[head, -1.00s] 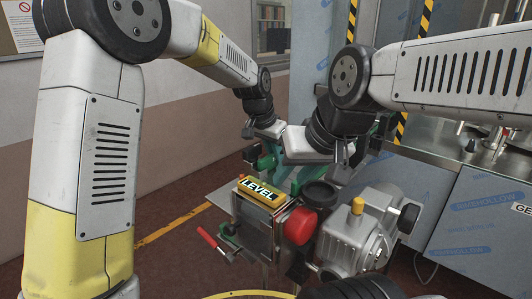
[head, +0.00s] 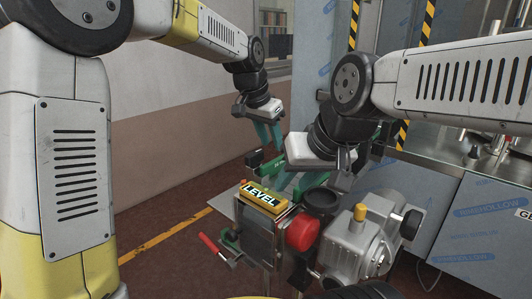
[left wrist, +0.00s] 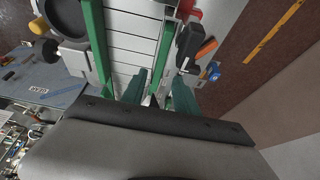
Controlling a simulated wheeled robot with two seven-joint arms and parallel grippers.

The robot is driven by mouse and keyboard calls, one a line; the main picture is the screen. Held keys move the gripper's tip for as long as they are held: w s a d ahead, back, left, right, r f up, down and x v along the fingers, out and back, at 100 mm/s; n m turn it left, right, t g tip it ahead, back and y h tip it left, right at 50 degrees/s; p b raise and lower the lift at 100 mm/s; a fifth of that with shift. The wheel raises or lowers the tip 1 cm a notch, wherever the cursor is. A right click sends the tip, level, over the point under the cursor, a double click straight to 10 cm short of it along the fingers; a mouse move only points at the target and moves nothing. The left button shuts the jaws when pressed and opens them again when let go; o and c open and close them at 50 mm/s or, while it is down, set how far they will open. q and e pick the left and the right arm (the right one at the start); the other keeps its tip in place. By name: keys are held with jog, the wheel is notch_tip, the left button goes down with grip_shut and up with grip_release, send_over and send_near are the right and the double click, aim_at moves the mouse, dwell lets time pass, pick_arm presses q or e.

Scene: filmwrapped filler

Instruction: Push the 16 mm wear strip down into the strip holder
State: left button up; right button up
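Two long green rails (left wrist: 94,40) flank grey slats in the left wrist view. I cannot tell which green piece is the 16 mm wear strip and which is the strip holder. Green parts also show behind the machine in the head view (head: 300,172).
A yellow LEVEL box (head: 264,196), a red knob (head: 302,233), a black round cup (head: 321,200) and a grey motor (head: 358,240) stand in front. A red-handled lever (head: 210,243) sticks out left. A steel cabinet (head: 480,225) stands at right. Floor at left is clear.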

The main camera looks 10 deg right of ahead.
pick_arm(q)
jog(key=s+a+r+n+t, duration=0.1)
jog(key=s+a+r+n, duration=0.2)
jog(key=a, duration=0.5)
jog(key=s+a+r+n, duration=0.1)
jog(key=s+a+r, duration=0.2)
jog(key=s+a, duration=0.45)
jog(key=s+a+f+n+t, duration=0.1)
jog(key=s+a+f+n, duration=0.1)
jog(key=s+a, duration=0.4)
jog(key=s+a+f+n+t+y, duration=0.1)
jog(key=s+a+f+n, duration=0.2)
jog(key=s+a, duration=0.3)
jog(key=shift+a+f+n, duration=0.2)
jog(key=shift+a+n, duration=0.1)
jog(key=shift+n, duration=0.1)
